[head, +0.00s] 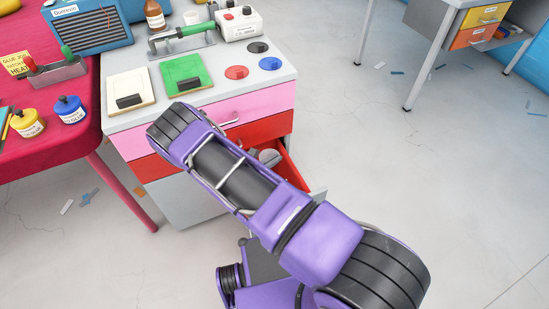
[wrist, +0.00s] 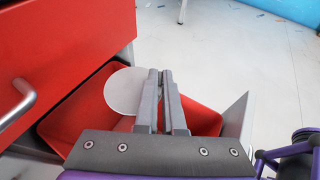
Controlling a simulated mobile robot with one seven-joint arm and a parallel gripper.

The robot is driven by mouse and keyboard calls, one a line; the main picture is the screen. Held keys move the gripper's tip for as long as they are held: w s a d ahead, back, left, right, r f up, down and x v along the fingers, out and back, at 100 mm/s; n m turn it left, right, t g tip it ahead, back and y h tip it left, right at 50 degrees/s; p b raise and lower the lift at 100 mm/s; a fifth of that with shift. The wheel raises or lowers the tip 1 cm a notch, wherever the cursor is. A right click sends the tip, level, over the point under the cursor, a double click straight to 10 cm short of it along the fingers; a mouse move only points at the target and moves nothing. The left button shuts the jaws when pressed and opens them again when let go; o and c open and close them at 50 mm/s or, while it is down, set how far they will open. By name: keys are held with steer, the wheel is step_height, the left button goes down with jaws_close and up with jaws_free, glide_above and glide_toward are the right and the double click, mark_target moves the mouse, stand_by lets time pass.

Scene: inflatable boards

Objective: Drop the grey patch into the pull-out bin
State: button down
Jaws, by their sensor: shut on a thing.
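The grey patch (wrist: 124,90) is a flat, light grey disc in the wrist view. My gripper (wrist: 167,75) is shut on its right edge, with the two dark fingers close together. The patch is over the pull-out bin (wrist: 205,118), whose red inside shows below and on both sides of it. I cannot tell the exact height of the patch above the bin floor. In the head view the open bin (head: 292,172) shows at the cabinet's right side, partly hidden by my purple arm. A small grey shape there is too covered to name surely.
A red drawer front with a metal handle (wrist: 22,100) stands close on the left in the wrist view. The cabinet top (head: 215,95) holds a green board (head: 186,70), a cream board (head: 126,82) and coloured discs. A red table (head: 60,150) stands left.

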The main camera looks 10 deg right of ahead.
steer(key=shift+f+b, duration=1.05)
steer(key=shift+f, duration=0.85)
steer(key=c, duration=0.9)
jaws_free()
steer(key=shift+c, duration=0.2)
steer(key=p+v, duration=0.2)
steer(key=v, duration=1.5)
steer(key=shift+s+r, duration=0.2)
steer(key=shift+r, duration=0.05)
